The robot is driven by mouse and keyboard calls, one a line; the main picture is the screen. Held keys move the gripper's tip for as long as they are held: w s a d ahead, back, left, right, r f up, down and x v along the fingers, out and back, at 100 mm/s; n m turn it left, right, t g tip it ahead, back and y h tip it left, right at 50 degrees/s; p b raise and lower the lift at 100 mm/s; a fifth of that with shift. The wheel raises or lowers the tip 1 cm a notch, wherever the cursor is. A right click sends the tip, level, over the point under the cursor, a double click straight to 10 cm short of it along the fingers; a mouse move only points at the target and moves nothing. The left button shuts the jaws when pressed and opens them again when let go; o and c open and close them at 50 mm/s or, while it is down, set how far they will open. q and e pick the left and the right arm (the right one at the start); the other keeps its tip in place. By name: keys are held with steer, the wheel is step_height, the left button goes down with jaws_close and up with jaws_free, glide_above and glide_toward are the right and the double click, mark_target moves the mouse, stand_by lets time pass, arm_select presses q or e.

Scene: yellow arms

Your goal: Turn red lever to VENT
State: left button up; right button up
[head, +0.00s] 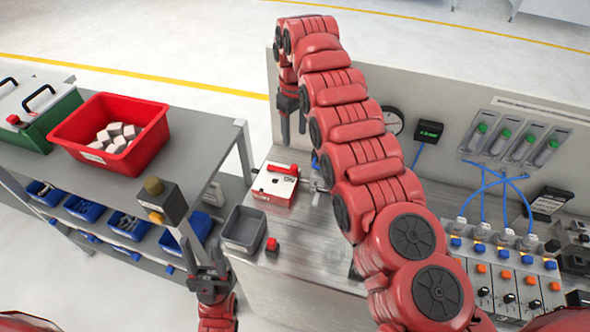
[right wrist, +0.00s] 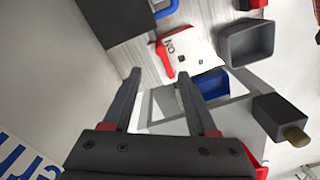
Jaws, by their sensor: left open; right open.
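The red lever (head: 283,169) lies along the back of the top of a small white box (head: 277,186) with a red lower edge, on the metal bench. The word "ON" is printed near the lever's right end. In the right wrist view the lever (right wrist: 165,58) runs along the box's left side, beyond my fingertips. My right gripper (head: 293,128) points down behind and above the box, open and empty, apart from the lever; its fingers (right wrist: 157,78) show spread. My left gripper (head: 203,258) is open at the lower left, left of the grey bin. I cannot read a VENT mark.
A grey bin (head: 243,230) and a red button (head: 272,245) stand in front of the box. A dark block with a brass cap (head: 168,205) is near my left gripper; its support is unclear. A red crate (head: 110,133) stands on the left shelf. A back panel (head: 450,95) rises behind the bench.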

mark_target(294, 166)
steer(key=f+p, duration=0.1)
steer(key=f, duration=0.4)
steer(key=f+p, duration=0.2)
steer(key=f, duration=0.3)
steer(key=shift+s+p, duration=0.2)
steer(key=shift+p, duration=0.1)
step_height(294, 166, down, 2)
steer(key=shift+w+b, duration=0.15)
steer(key=shift+b, duration=0.3)
steer(key=shift+a+f, duration=0.1)
steer(key=shift+f, duration=0.25)
jaws_close()
